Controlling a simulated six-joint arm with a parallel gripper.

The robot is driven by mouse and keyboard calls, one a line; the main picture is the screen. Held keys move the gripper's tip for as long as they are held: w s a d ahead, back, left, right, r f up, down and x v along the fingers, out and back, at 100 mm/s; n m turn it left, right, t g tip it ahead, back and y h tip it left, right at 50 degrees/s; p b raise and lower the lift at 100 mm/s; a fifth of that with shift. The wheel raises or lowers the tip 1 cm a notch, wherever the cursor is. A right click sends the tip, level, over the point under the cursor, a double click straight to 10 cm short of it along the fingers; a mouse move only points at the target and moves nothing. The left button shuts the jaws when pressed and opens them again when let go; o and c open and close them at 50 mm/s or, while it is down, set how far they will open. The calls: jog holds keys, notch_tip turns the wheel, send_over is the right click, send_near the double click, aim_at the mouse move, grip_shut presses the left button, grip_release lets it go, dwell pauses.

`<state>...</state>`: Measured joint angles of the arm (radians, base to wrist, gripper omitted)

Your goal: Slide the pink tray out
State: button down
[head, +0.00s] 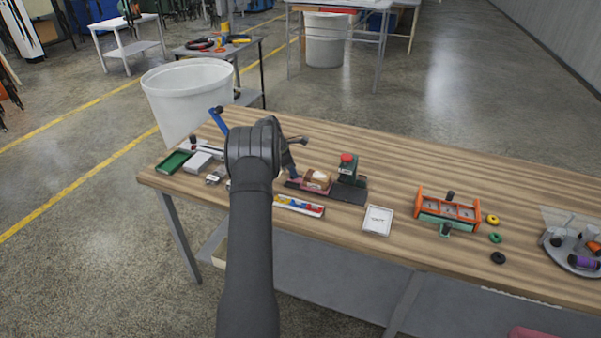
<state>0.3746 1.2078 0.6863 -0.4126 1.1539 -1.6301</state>
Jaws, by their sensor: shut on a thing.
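The pink tray (301,187), a dull dark pink, lies on the wooden workbench just right of my arm. A small brown and white block (317,180) sits on it. Its right end meets the dark base (349,192) of a small green press with a red knob (348,160). My gripper (291,172) reaches down at the left end of the tray and is shut on it. The fingertips are small and partly hidden by my wrist, so the exact grip point is unclear.
Left of my arm are a green tray (175,162) and small grey boxes. A strip with coloured pieces (299,206) and a white card (378,220) lie in front. An orange rack (448,208) stands right. Bare wood lies behind the press.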

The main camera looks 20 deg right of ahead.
jog(key=shift+w+a, duration=0.2)
jog(key=c, duration=1.3)
grip_release()
jog(key=v, duration=1.7)
jog(key=shift+s+r, duration=0.15)
jog(key=shift+r, duration=0.15)
